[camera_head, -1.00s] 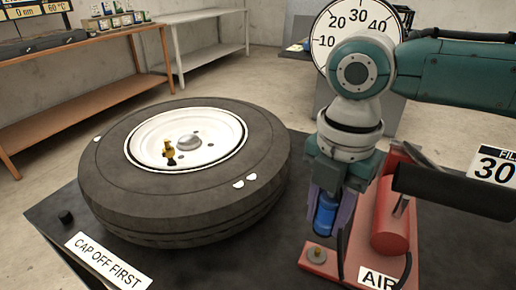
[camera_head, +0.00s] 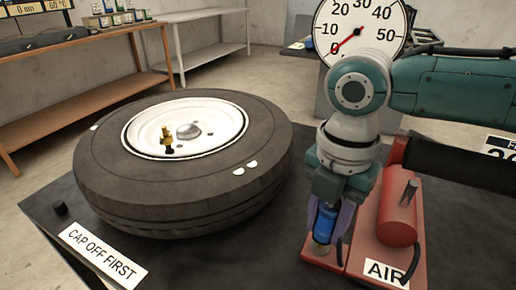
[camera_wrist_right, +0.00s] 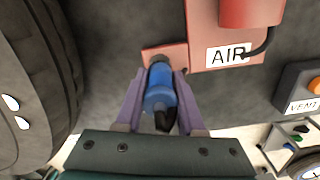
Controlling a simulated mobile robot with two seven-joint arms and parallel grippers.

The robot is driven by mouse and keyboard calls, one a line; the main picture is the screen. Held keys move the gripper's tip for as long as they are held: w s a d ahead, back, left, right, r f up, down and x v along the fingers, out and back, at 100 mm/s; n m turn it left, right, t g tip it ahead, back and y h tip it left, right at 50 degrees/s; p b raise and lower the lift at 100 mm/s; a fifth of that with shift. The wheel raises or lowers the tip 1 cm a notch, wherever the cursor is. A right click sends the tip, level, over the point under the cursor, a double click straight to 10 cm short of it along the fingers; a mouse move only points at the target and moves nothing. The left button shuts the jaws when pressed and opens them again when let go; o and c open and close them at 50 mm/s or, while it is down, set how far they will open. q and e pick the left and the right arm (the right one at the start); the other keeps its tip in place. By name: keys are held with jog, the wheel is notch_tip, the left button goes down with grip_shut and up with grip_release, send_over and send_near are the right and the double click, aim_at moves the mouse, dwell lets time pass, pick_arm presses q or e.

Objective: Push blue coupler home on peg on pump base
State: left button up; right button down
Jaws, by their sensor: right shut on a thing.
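The blue coupler (camera_head: 325,219) is between the fingers of my right gripper (camera_head: 326,222), which is shut on it. It stands roughly upright over the brass peg (camera_head: 320,249) at the front left of the red pump base (camera_head: 372,268). The coupler's lower end meets the peg's place in the head view, and some brass shows below it. I cannot tell how far the coupler is down on the peg. In the right wrist view the blue coupler (camera_wrist_right: 160,88) lies between the purple fingers, its far end over the red base plate (camera_wrist_right: 176,50), hiding the peg. My left gripper is not in view.
A tyre (camera_head: 180,225) with a brass valve (camera_head: 168,140) lies left of the pump base. A red cylinder (camera_head: 399,218) and the AIR label (camera_head: 386,273) are right of the gripper. A small black cap (camera_head: 60,208) sits at the table's left. A gauge (camera_head: 362,25) stands behind.

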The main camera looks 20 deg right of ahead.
jog(key=shift+f+b, duration=0.85)
jog(key=shift+f, duration=0.4)
jog(key=shift+c, duration=2.2)
grip_release()
jog(key=shift+r, duration=0.1)
notch_tip(320, 180, up, 7)
jog(key=p, duration=0.8)
